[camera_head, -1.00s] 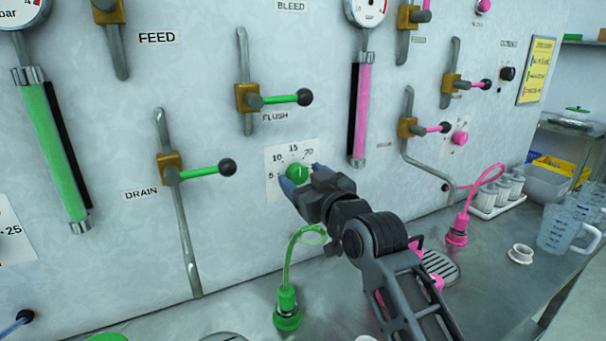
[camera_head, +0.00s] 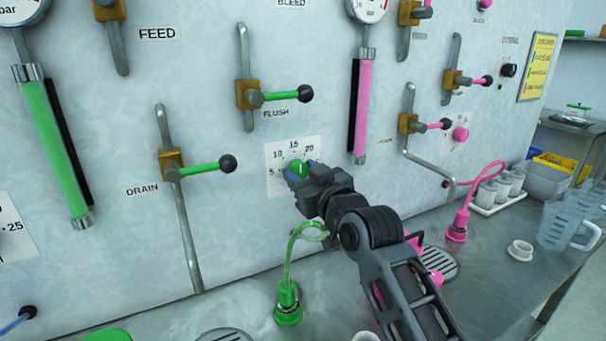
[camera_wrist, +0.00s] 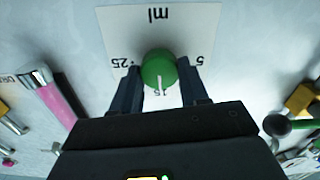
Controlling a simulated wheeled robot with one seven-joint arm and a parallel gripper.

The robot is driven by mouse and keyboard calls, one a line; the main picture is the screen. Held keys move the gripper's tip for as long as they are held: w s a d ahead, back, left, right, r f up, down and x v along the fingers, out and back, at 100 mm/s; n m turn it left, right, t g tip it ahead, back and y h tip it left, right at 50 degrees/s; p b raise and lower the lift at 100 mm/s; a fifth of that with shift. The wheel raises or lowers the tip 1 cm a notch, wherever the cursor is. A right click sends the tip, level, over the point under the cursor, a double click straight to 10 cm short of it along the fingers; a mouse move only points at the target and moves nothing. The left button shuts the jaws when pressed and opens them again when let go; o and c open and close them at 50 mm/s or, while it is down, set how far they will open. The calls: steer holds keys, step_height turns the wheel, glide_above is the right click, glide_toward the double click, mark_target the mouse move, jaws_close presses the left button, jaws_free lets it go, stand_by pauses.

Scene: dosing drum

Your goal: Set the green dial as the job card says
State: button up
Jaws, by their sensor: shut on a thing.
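The green dial (camera_head: 297,168) is a round knob on a white scale plate on the panel. In the wrist view the dial (camera_wrist: 158,68) shows a white pointer line directed down at the 15 mark, with the picture upside down; 25 is at left and 5 at right, marked ml. My gripper (camera_wrist: 160,68) has a finger on each side of the dial and is shut on it. In the head view my gripper (camera_head: 300,172) partly covers the dial and scale. The yellow job card (camera_head: 538,66) hangs at the upper right; its writing is too small to read.
The green-handled flush valve (camera_head: 280,96) and drain valve (camera_head: 205,169) are above and left of the dial. A pink tube gauge (camera_head: 361,108) is to the right. A green hose with its connector (camera_head: 287,304) stands below on the bench, close to my arm.

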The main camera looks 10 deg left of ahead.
steer(key=shift+f+b, duration=0.1)
steer(key=shift+b, duration=0.25)
steer(key=n+b, duration=0.2)
steer(key=b, duration=0.1)
steer(key=shift+f+n, duration=0.2)
steer(key=shift+n, duration=0.2)
steer(key=n+b, duration=0.3)
steer(key=b, duration=0.1)
steer(key=shift+n, duration=0.4)
steer(key=shift+a+r+n+b, duration=0.15)
steer(key=shift+n+b, duration=0.5)
steer(key=shift+n, duration=0.45)
steer(key=shift+s, duration=0.1)
steer(key=o, duration=1.1)
steer(key=shift+r, duration=0.1)
steer(key=shift+c, duration=0.2)
